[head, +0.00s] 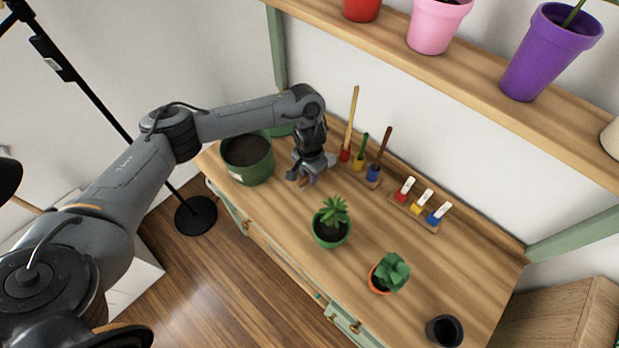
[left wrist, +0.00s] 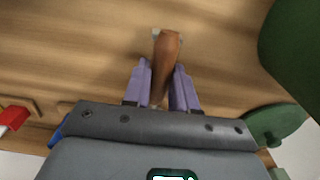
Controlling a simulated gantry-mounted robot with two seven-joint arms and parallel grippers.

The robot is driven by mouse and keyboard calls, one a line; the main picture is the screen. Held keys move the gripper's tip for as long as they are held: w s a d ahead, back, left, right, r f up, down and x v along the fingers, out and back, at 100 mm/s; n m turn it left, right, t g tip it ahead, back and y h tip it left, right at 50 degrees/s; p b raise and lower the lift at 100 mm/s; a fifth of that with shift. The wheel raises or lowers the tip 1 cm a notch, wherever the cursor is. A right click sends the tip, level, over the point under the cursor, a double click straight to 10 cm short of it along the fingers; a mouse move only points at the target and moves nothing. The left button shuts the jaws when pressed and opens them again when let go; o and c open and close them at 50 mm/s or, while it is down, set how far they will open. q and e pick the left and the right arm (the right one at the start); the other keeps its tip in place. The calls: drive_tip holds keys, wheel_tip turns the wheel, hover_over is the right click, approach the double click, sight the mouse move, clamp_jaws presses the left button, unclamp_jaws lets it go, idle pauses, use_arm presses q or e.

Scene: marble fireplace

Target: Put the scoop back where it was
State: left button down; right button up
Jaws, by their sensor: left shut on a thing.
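My left gripper (head: 304,181) is low over the wooden bench top, just right of the large green pot of soil (head: 247,158). In the left wrist view, its two purple fingers (left wrist: 161,88) are shut on a brown wooden handle, apparently that of the scoop (left wrist: 166,50). A small pale part shows at the handle's far end; the rest of the scoop is hidden. I cannot tell whether the scoop touches the bench. My right gripper is not in view.
Three upright handled tools stand at the wall in red (head: 345,155), yellow (head: 358,164) and blue (head: 373,173) holders. A rack of tagged blocks (head: 415,212), a succulent (head: 331,228), a small leafy plant (head: 390,272) and a black cup (head: 444,331) stand rightward. A shelf (head: 440,72) hangs above.

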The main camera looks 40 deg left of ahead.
use_arm(q)
drive_tip(key=shift+f, duration=0.7)
drive_tip(key=shift+r, duration=0.1)
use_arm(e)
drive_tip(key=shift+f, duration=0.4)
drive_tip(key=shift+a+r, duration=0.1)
use_arm(q)
drive_tip(key=c, duration=0.9)
unclamp_jaws()
